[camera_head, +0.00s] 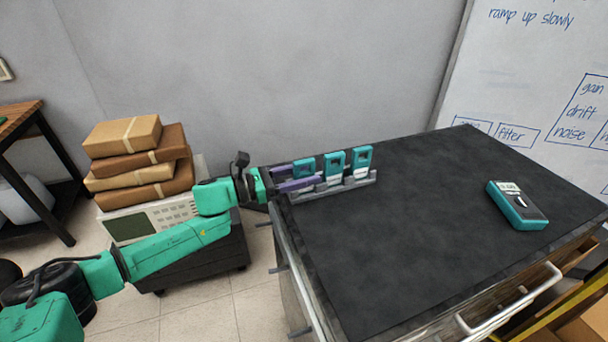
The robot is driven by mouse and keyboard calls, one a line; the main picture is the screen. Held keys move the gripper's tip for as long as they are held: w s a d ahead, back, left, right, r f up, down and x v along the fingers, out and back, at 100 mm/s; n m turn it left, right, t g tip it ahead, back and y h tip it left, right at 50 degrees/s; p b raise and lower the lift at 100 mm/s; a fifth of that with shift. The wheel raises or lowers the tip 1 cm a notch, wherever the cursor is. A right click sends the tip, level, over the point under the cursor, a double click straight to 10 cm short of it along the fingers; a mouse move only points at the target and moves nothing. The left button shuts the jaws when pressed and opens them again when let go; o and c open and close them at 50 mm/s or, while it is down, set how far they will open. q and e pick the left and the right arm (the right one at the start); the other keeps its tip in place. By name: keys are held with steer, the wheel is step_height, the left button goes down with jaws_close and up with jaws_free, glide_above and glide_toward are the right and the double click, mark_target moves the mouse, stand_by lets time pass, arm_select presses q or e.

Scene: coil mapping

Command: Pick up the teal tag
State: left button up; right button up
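Three teal tags with holes in their upper parts stand upright in a row in a grey rack at the table's back left: the left tag (304,163), the middle tag (335,155) and the right tag (363,151). White parts show below the teal. My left gripper (301,177) reaches in from the left at the left tag. Its two purple fingers are apart, one in front of the tag's lower part and one partly hidden behind it. I cannot tell whether they touch the tag. My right gripper is out of view.
The rack (340,188) sits on a dark table top (420,230). A teal and black handheld meter (517,207) lies at the right. The table's middle is clear. Brown parcels (140,165) are stacked on an instrument at the left. A whiteboard (540,80) stands behind.

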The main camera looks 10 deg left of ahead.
arm_select(q)
jaws_close()
steer(key=shift+r, duration=0.15)
